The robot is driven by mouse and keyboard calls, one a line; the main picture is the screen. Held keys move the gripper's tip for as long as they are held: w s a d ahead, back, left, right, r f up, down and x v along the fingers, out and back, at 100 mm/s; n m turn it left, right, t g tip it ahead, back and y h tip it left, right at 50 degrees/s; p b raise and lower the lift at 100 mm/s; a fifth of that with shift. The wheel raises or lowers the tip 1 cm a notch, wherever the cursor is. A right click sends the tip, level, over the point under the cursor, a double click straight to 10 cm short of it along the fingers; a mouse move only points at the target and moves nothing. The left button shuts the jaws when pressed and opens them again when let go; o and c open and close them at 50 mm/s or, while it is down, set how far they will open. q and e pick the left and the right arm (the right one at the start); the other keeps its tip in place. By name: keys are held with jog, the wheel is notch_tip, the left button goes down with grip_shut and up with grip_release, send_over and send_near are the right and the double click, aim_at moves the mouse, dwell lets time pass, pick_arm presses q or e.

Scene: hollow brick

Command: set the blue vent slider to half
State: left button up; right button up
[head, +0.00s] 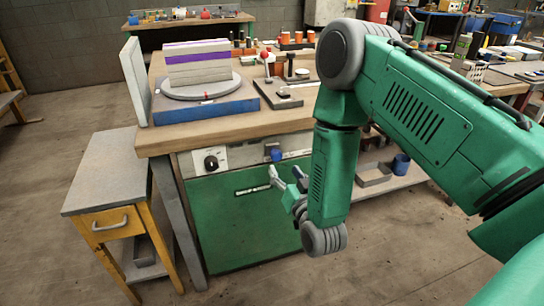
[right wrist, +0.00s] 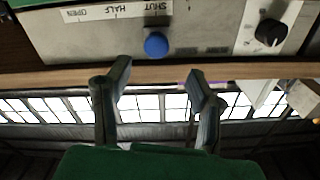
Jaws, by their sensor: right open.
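The blue vent slider (head: 275,155) is a round knob on the pale front panel of the green cabinet. In the right wrist view, which is upside down, the blue knob (right wrist: 156,44) sits by the word SHUT on the scale strip (right wrist: 117,11); HALF and OPEN lie to the left in that picture. My right gripper (head: 285,175) is in front of the panel, just below the knob in the head view. In the right wrist view its two fingers (right wrist: 159,74) are apart with nothing between them, and the knob shows beyond the tips. My left gripper is out of view.
A black dial (head: 211,163) is on the same panel, left of the slider. Below is the green cabinet door (head: 240,225) with a slot handle. The wooden bench top (head: 220,130) overhangs the panel. A small side table (head: 105,170) stands at left.

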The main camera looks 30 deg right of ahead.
aim_at(277, 157)
jog(key=x, duration=0.2)
jog(key=b+x, duration=0.1)
jog(key=x, duration=0.1)
jog(key=d+x, duration=0.1)
jog(key=x, duration=0.1)
jog(key=shift+w+f, duration=0.3)
jog(key=shift+w+r, duration=0.1)
jog(key=shift+w, duration=0.6)
jog(key=shift+w+a+r, duration=0.1)
jog(key=shift+w+a, duration=0.05)
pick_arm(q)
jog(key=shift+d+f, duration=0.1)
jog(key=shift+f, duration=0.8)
